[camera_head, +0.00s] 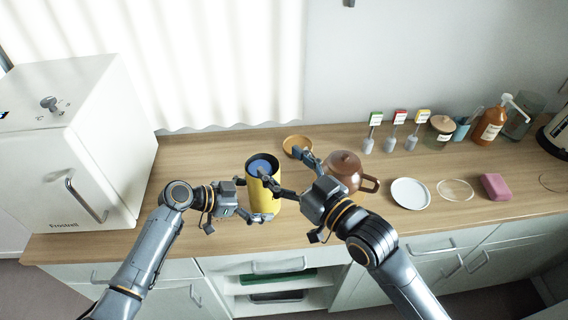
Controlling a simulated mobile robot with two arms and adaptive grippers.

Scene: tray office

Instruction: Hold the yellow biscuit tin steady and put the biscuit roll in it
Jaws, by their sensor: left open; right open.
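The yellow biscuit tin (263,203) stands upright on the wooden counter with its dark mouth facing up. A blue round thing (262,165), which looks like the biscuit roll, shows inside the mouth. My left gripper (252,201) is open at the tin's left side, one finger by the wall and one low at its front. I cannot tell whether they touch. My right gripper (285,165) is open above and right of the tin. One of its fingers reaches across the tin's rim; the other points toward the back. It holds nothing.
A brown teapot (345,168) stands close behind my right gripper. A small orange dish (297,143) lies behind the tin. A white plate (410,193), a pink block (495,187) and bottles stand to the right. A white fridge (75,150) bounds the left.

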